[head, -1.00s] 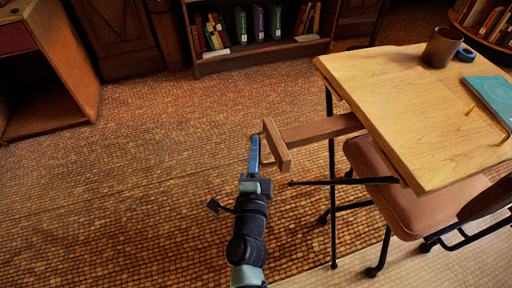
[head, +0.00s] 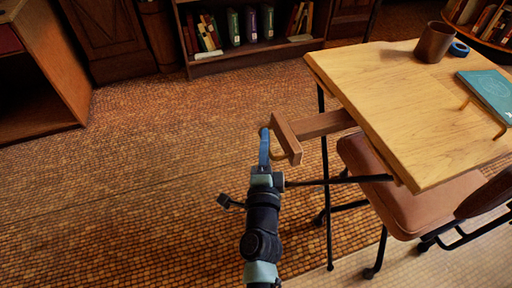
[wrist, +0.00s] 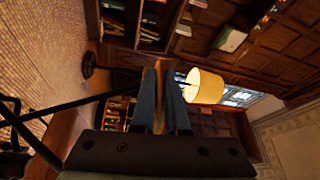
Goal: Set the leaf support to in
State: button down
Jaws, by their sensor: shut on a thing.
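The leaf support is a wooden bar (head: 326,123) with a crosspiece (head: 286,138) on its outer end. It sticks out from under the left edge of the table top (head: 415,110). A thin pull handle stands on the crosspiece's outer face. My gripper (head: 264,134) is at that face, its blue fingers shut on the handle. In the wrist view my gripper (wrist: 162,75) has a narrow tan piece between its fingers. The fingers hide most of the handle.
A chair with a brown seat (head: 412,205) stands under the table. Black table legs (head: 325,190) are right of my gripper. A mug (head: 434,42), blue tape roll (head: 459,48) and teal book (head: 488,92) lie on top. The floor to the left is clear.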

aim_at(331, 126)
jog(key=w+d+b, duration=0.1)
jog(key=d+b, duration=0.2)
jog(key=d, duration=0.2)
jog(key=w+d+b, duration=0.2)
jog(key=d+b, duration=0.2)
jog(key=w+d+b, duration=0.1)
jog(key=d+b, duration=0.2)
jog(key=d, duration=0.2)
jog(key=shift+w+d+f, duration=0.15)
jog(key=shift+w+d, duration=0.15)
jog(key=shift+d, duration=0.05)
jog(key=shift+w+d+b, duration=0.2)
jog(key=shift+d+b, duration=0.3)
jog(key=shift+b, duration=0.05)
jog(key=shift+d+r, duration=0.15)
jog(key=shift+r, duration=0.1)
jog(key=shift+d, duration=0.1)
jog(key=c, duration=0.9)
grip_release()
jog(key=shift+f, duration=0.1)
jog(key=shift+c, duration=0.2)
